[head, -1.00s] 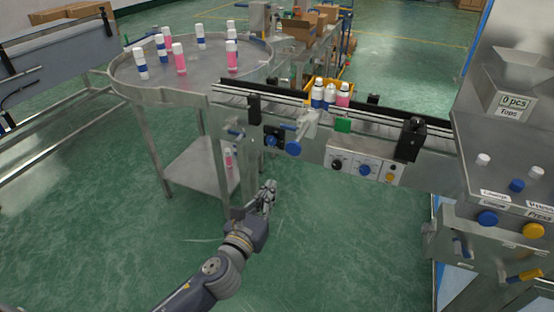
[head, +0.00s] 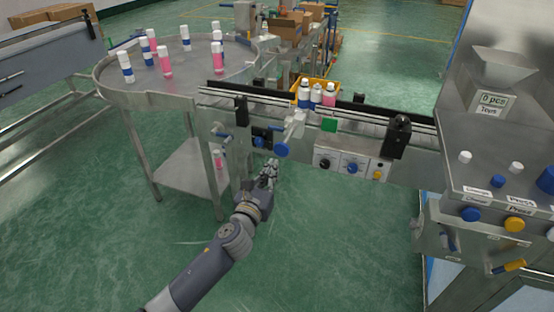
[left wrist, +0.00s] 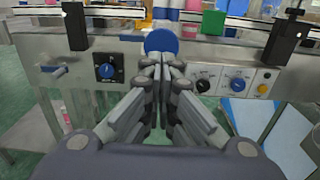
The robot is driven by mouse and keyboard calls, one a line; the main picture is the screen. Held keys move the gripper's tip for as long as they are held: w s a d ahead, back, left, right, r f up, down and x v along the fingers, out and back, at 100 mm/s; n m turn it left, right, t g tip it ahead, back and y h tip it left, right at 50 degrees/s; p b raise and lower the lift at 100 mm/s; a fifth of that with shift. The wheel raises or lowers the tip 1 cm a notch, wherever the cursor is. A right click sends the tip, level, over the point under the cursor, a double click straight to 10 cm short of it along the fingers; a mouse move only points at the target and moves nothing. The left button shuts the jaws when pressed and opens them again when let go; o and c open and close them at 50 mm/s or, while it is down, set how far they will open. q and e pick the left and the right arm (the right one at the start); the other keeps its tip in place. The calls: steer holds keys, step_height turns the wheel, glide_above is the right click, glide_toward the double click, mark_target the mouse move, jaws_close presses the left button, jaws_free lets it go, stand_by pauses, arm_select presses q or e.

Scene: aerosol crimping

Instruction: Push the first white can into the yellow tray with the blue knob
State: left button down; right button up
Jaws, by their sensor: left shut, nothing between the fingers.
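Several white-capped cans stand close together on the conveyor; one with a blue band (head: 304,96) is leftmost and a pink one (head: 329,96) is rightmost. The yellow tray (head: 322,81) is behind them, partly hidden by the cans. The blue knob (head: 282,150) sticks out from the front of the conveyor, on a metal pusher (head: 295,125). My left gripper (head: 269,171) is shut and empty, just below and left of the knob in the head view. In the left wrist view the knob (left wrist: 162,40) lies straight beyond the closed fingertips (left wrist: 162,64). My right gripper is out of view.
A round table (head: 180,88) with several blue and pink cans stands at the left. A hopper machine (head: 500,150) stands at the right. The floor below the conveyor is clear.

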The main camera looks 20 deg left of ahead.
mark_target(280, 155)
arm_select(q)
steer(key=shift+w+d, duration=0.1)
steer(key=shift+w, duration=2.25)
